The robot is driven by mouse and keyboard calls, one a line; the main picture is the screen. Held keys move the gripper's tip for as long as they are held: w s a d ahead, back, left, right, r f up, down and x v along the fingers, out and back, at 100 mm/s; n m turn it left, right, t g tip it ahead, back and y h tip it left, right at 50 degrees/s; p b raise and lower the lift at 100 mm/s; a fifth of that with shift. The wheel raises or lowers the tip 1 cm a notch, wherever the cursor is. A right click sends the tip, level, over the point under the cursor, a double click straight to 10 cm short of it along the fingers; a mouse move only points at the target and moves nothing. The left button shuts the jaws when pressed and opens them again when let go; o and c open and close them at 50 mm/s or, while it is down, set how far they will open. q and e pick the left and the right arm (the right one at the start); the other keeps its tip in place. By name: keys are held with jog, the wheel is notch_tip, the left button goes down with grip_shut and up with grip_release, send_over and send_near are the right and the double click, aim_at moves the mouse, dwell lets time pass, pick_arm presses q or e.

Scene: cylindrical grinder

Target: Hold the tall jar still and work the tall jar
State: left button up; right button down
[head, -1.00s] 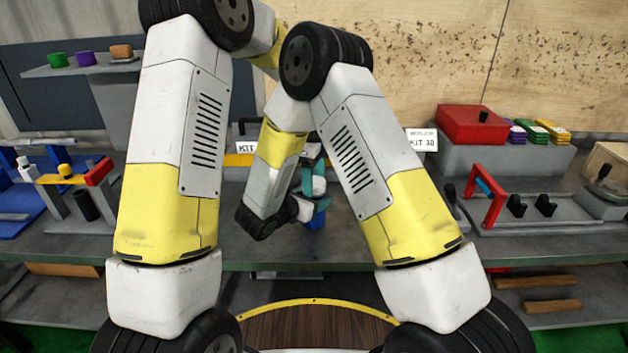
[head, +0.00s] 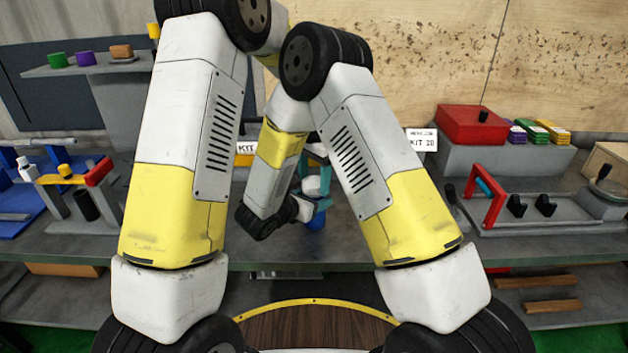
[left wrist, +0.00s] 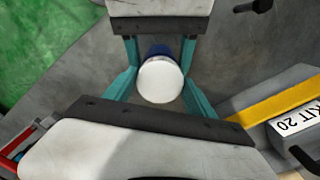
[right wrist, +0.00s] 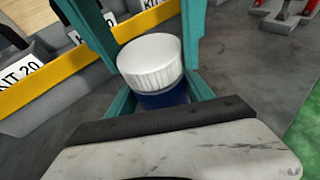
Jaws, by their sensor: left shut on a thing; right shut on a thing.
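The tall jar (head: 315,222) has a blue body and a white lid, and in the head view it stands upright beyond my arms, partly hidden by teal fingers. The left wrist view shows its round white lid (left wrist: 160,81) nearly from above. The right wrist view shows the ribbed lid (right wrist: 150,62) with the blue body (right wrist: 165,98) under it. My left gripper (left wrist: 158,88) is shut on the jar, with teal fingers on both sides. My right gripper (right wrist: 147,48) is shut on the jar from the opposite side. The exact heights of both grips are partly hidden.
The grey bench (head: 355,255) runs across the view. A KIT 20 sign (right wrist: 20,70) and yellow strip stand near the jar. On the right are a red box (head: 470,125) and a red-handled fixture (head: 487,197). On the left is a fixture with a red-ended bar (head: 98,171).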

aim_at(314, 182)
pick_arm(q)
jog(key=o, duration=1.6)
notch_tip(314, 182, up, 4)
jog(key=shift+r, duration=0.3)
jog(key=shift+c, duration=0.6)
jog(key=m, duration=0.2)
jog(key=shift+s+r+m, duration=0.15)
jog(key=shift+m, duration=0.15)
jog(key=shift+r+m, duration=0.25)
jog(key=shift+m, duration=0.55)
notch_tip(314, 182, up, 2)
jog(key=m, duration=0.4)
jog(key=shift+r+m, duration=0.15)
jog(key=shift+m, duration=0.15)
notch_tip(314, 182, down, 8)
jog(key=shift+r, duration=0.15)
